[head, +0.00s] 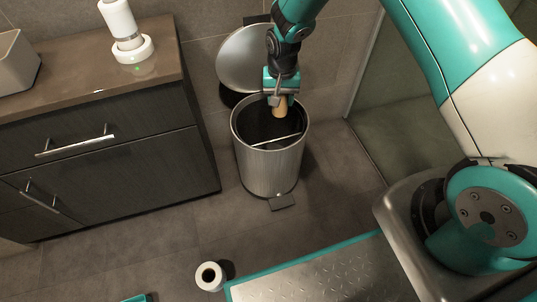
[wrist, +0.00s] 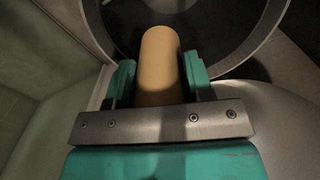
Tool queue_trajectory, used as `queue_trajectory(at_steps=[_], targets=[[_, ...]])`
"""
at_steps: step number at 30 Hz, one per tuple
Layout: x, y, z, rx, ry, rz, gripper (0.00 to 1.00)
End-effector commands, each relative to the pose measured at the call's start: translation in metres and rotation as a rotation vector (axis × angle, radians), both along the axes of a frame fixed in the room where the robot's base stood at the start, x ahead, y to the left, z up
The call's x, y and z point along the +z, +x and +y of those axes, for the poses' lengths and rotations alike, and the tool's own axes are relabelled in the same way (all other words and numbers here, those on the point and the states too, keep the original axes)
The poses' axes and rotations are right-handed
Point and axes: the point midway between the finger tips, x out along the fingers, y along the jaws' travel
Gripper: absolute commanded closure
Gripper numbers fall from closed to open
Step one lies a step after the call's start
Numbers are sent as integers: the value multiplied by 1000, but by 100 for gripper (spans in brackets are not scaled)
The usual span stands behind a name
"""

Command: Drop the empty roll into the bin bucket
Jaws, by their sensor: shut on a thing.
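The empty roll, a tan cardboard tube (head: 280,107), hangs below my gripper (head: 274,97) over the open mouth of the bin bucket. My gripper is shut on the roll; in the wrist view the tube (wrist: 160,62) sits between the two green fingers (wrist: 160,82). The bin bucket (head: 270,170) is a brushed metal pedal bin on the floor, and its lid (head: 250,60) is raised at the back. In the wrist view the bin's rim (wrist: 262,35) curves around the far end of the roll. The bin's inside is dark.
A dark vanity cabinet (head: 120,175) stands left of the bin, with a white device (head: 130,45) on its top. A glass panel (head: 395,100) is to the right. A white paper roll (head: 209,277) stands on the floor in front.

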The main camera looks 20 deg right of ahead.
Motion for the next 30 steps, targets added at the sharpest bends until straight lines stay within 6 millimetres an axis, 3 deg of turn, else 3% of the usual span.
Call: queue_trajectory(at_steps=[5, 21, 30], targets=[[-18, 9, 14, -48, -1, 1, 74], [-73, 10, 15, -50, 0, 0, 74], [-75, 9, 15, -50, 0, 0, 74]])
